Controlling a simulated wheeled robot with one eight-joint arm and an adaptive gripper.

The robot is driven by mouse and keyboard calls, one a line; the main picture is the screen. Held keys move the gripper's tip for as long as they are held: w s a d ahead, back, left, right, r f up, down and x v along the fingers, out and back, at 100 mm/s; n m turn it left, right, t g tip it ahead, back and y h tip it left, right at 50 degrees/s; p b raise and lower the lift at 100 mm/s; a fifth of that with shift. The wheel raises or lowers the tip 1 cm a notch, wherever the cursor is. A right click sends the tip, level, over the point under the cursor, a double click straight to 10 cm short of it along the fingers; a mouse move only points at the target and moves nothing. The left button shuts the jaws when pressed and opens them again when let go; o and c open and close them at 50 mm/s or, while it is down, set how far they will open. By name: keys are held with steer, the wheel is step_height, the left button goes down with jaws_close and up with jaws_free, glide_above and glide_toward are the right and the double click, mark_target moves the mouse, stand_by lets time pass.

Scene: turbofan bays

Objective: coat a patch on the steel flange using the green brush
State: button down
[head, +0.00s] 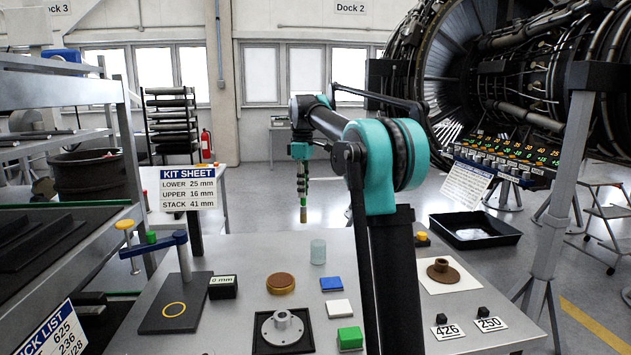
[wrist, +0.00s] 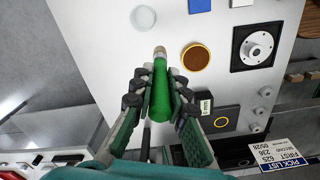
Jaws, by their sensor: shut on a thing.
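My gripper (head: 302,172) is shut on the green brush (wrist: 160,95) and holds it upright, tip down, above the far part of the bench. Its pale tip (head: 303,214) hangs in free air in the head view. In the wrist view my gripper (wrist: 158,75) has a finger on each side of the green handle. The steel flange (head: 283,327), a silver disc with a raised hub, sits on a black square plate near the bench's front. It also shows in the wrist view (wrist: 257,48), clear of the brush.
Around the flange are a brown round tin (head: 281,284), a translucent cylinder (head: 318,252), and blue (head: 332,284), white (head: 340,309) and green (head: 349,339) blocks. A stand (head: 185,262) with a black base is at left. A brown flange (head: 442,271) lies at right.

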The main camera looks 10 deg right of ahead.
steer(key=s+a+f, duration=0.8)
steer(key=s, duration=0.2)
steer(key=shift+w+a+f, duration=0.1)
steer(key=shift+a+f, duration=0.05)
steer(key=shift+f, duration=1.3)
steer(key=shift+a+f, duration=0.1)
steer(key=shift+f, duration=1.95)
step_height(320, 180, up, 7)
stand_by(0.5)
stand_by(0.5)
